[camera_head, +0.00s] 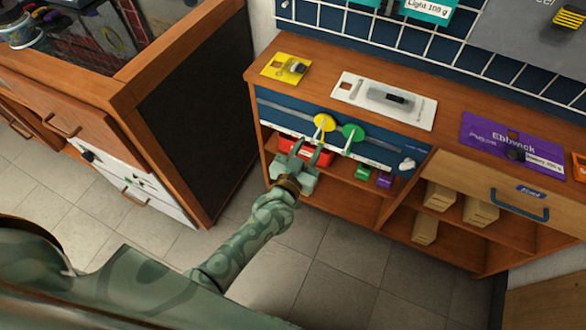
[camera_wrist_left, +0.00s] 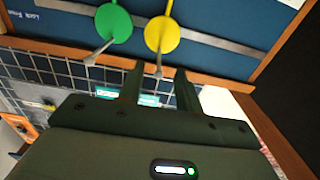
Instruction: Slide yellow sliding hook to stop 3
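The yellow sliding hook (camera_head: 325,122) is a yellow disc with a thin pale peg, on the blue front panel (camera_head: 286,107) of the wooden bench. The green sliding hook (camera_head: 354,132) is just to its right. In the left wrist view the yellow hook (camera_wrist_left: 161,35) and green hook (camera_wrist_left: 114,23) sit along a grey rail (camera_wrist_left: 215,45). My left gripper (camera_head: 308,149) is open and empty, just below the yellow hook. In the wrist view its fingers (camera_wrist_left: 160,78) lie either side of the yellow peg's tip; I cannot tell whether they touch. No stop numbers are readable.
A red box (camera_head: 328,157) and small green (camera_head: 363,172) and purple boxes (camera_head: 384,180) stand on the shelf below the panel. A white knob (camera_head: 407,164) sticks out at the panel's right. A dark-sided cabinet (camera_head: 196,110) stands left, with open floor between.

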